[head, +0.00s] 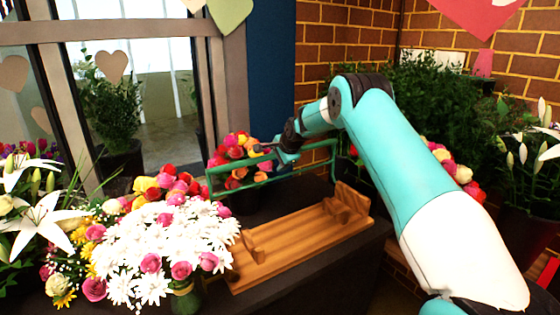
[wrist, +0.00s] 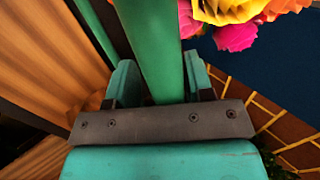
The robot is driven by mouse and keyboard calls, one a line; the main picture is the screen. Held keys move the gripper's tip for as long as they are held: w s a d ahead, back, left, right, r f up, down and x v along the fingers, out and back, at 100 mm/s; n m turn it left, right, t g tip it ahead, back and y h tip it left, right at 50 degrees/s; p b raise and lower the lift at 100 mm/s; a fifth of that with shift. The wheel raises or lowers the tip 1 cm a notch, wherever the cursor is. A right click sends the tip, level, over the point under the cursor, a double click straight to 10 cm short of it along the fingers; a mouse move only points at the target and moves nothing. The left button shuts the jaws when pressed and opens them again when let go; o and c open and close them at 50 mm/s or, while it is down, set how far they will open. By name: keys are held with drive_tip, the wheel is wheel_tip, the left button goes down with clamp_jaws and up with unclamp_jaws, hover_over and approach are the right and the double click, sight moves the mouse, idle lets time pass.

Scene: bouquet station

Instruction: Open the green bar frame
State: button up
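The green bar frame (head: 230,187) stands raised along the back side of a wooden stand (head: 295,246), with two long rails showing in the head view. The top of the stand lies uncovered in front of it. My gripper (head: 268,151) is at the frame's upper rail, near its middle. In the wrist view, a green bar (wrist: 152,40) of the frame runs between the two fingers (wrist: 160,82) and fills the gap, so the gripper looks shut on it. The exact finger contact is partly hidden.
The stand rests on a dark counter (head: 345,262). A white daisy bouquet (head: 155,245) is close at its left front. Orange and red flowers (head: 238,148) are right behind the frame. A brick wall (head: 330,40) and leafy plants (head: 435,95) are behind and right.

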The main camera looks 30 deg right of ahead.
drive_tip(key=shift+r, duration=0.1)
drive_tip(key=b+v, duration=0.5)
drive_tip(key=v, duration=1.2)
drive_tip(key=shift+r, duration=0.1)
drive_tip(key=s+a+n+g+y, duration=0.2)
drive_tip(key=s+a+n, duration=0.45)
drive_tip(key=a, duration=0.45)
drive_tip(key=s+a+n+g+y, duration=0.1)
drive_tip(key=s+a+n, duration=0.5)
drive_tip(key=a, duration=0.4)
drive_tip(key=s+a+f+n+g, duration=0.1)
drive_tip(key=s+a+f+n, duration=0.1)
drive_tip(key=s, duration=0.7)
drive_tip(key=s+a+f+n+g, duration=0.2)
drive_tip(key=s+a+n, duration=0.3)
drive_tip(key=s, duration=0.4)
drive_tip(key=s+a+f+n+g+y, duration=0.1)
drive_tip(key=s+a+f+n, duration=0.1)
drive_tip(key=s+n, duration=0.3)
drive_tip(key=s+a, duration=0.1)
drive_tip(key=s, duration=0.3)
drive_tip(key=shift+s+a+n+g, duration=0.2)
drive_tip(key=shift+a+n+g, duration=0.1)
drive_tip(key=shift+a+n, duration=0.05)
